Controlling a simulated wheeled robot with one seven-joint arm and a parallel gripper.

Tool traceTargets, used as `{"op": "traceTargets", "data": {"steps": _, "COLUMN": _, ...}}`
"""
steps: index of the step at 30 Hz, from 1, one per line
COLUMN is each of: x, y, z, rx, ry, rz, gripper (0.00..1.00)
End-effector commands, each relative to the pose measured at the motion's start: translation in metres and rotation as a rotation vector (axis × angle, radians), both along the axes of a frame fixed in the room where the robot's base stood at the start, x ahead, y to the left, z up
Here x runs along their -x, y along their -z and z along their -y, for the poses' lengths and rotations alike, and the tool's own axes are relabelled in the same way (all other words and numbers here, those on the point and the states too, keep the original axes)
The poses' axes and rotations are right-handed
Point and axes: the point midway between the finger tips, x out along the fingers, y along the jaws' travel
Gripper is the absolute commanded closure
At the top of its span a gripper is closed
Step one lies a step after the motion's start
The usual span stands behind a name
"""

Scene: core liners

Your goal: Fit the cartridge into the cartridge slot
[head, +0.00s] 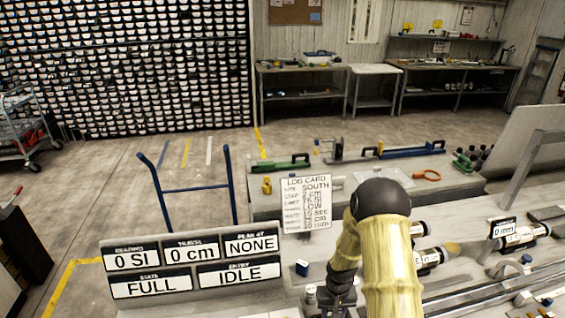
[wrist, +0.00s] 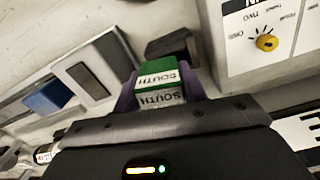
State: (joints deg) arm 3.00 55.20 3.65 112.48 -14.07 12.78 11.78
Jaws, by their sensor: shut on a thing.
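The cartridge (wrist: 158,92) is a small block with a green upper part and a grey-white lower part, both marked SOUTH. In the wrist view my gripper (wrist: 163,78) is shut on it, with purple fingers at its two sides. A dark block or opening (wrist: 176,47) lies just beyond the cartridge. A grey plate with a dark rectangular recess (wrist: 88,80) is to its left. I cannot tell which of these is the cartridge slot, or whether the cartridge touches anything. In the head view my gripper (head: 337,298) is low and partly cut off, and the cartridge is hidden.
A white panel with a yellow knob (wrist: 266,42) is at the right in the wrist view. A blue block (wrist: 47,97) lies at the left. In the head view a display board (head: 195,262) reads IDLE, and a log card (head: 306,203) reading SOUTH stands behind it.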

Motion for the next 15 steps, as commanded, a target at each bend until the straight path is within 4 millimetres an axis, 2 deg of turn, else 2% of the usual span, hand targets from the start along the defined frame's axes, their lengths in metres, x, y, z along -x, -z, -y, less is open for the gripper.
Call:
{"op": "traceTargets", "data": {"steps": 4, "x": 0.0119, "y": 0.0008, "z": -0.0018, "rx": -0.001, "ry": 0.017, "rz": 0.001, "gripper": 0.81}}
{"op": "traceTargets", "data": {"steps": 12, "x": 0.012, "y": 0.0007, "z": -0.0043, "rx": -0.002, "ry": 0.013, "rz": 0.002, "gripper": 0.81}}
{"op": "traceTargets", "data": {"steps": 15, "x": 0.0107, "y": -0.0065, "z": -0.0038, "rx": -0.002, "ry": 0.015, "rz": 0.003, "gripper": 0.81}}
